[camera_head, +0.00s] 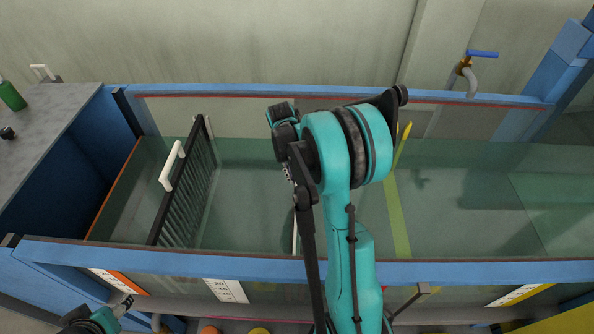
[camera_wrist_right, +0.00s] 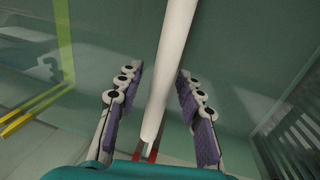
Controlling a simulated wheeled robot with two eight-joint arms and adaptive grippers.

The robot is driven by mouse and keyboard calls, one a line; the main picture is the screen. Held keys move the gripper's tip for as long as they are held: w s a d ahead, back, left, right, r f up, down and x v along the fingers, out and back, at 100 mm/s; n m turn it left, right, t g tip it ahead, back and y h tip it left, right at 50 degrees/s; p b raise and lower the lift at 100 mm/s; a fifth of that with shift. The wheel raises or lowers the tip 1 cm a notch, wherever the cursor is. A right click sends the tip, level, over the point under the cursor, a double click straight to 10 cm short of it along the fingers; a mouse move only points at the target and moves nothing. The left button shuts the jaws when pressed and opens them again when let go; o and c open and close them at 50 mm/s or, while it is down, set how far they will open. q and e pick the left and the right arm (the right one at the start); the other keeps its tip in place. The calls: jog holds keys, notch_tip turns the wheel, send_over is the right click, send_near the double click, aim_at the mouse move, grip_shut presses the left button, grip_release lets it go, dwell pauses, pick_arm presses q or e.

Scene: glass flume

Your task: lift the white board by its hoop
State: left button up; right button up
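In the right wrist view, a thick white bar (camera_wrist_right: 172,70), which looks like the hoop, runs between the two purple-padded fingers of my right gripper (camera_wrist_right: 158,76). The fingers stand apart with a gap on each side of the bar, so the gripper is open around it. In the head view my teal right arm hides this gripper and the hoop. A thin white edge (camera_head: 295,238), possibly the white board, shows in the flume just left of the arm. My left gripper (camera_head: 124,304) is at the lower left, outside the flume; its fingers are too small to read.
A black slatted rack (camera_head: 185,200) with a white handle (camera_head: 172,166) stands left in the glass flume. A yellow-green strip (camera_head: 396,215) lies right of my arm. Blue rails (camera_head: 160,258) edge the flume. A blue-handled tap (camera_head: 466,70) is at the back right.

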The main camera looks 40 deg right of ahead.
jog(key=shift+s+d+f+b, duration=0.1)
jog(key=shift+f+b, duration=0.05)
jog(key=shift+f, duration=0.6)
jog(key=shift+s+d+f+b, duration=0.1)
jog(key=shift+f+b, duration=0.05)
jog(key=shift+f, duration=0.55)
grip_shut()
